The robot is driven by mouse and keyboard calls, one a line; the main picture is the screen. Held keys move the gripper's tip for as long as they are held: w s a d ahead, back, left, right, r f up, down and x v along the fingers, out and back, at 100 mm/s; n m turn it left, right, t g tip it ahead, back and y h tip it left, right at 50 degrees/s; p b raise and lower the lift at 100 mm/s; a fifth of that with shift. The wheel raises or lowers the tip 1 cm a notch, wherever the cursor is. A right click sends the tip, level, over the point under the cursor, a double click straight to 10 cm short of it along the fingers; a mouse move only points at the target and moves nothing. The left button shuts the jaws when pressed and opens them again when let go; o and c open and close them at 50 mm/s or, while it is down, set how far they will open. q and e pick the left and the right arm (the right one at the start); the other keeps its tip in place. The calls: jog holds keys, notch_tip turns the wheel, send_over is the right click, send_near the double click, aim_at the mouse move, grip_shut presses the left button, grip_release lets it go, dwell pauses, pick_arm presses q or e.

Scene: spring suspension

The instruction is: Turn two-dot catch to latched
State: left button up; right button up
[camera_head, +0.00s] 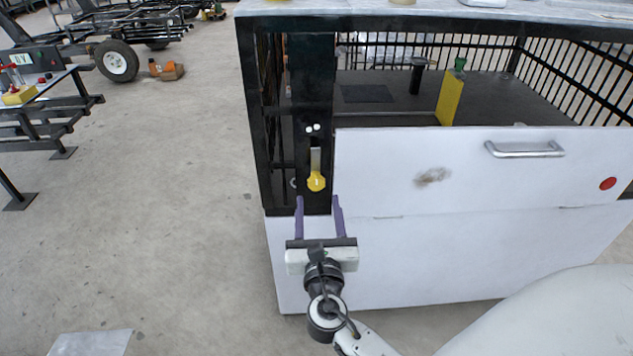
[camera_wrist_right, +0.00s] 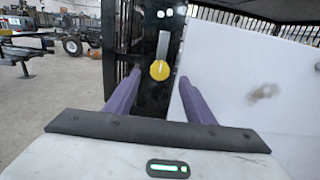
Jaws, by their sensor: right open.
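The two-dot catch is a yellow knob (camera_head: 316,181) on a grey strip, below two white dots (camera_head: 313,128) on a black post (camera_head: 311,85). The strip runs upward from the knob toward the dots. My right gripper (camera_head: 319,200) is open and empty, just below the knob, with its purple fingers pointing at the post. In the right wrist view the knob (camera_wrist_right: 159,70) sits ahead of and between the two fingertips (camera_wrist_right: 159,80), apart from both as far as I can see. My left gripper is out of view.
A white panel (camera_head: 470,170) with a metal handle (camera_head: 525,149) and a red disc (camera_head: 607,183) is right of the post. Behind it is a barred enclosure holding a yellow block (camera_head: 450,97). A bench (camera_head: 40,95) stands far left. Open floor (camera_head: 170,200) lies left.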

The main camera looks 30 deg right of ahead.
aim_at(317, 184)
jog(key=x, duration=0.8)
jog(key=shift+w+d, duration=0.15)
jog(key=shift+w, duration=0.15)
grip_shut()
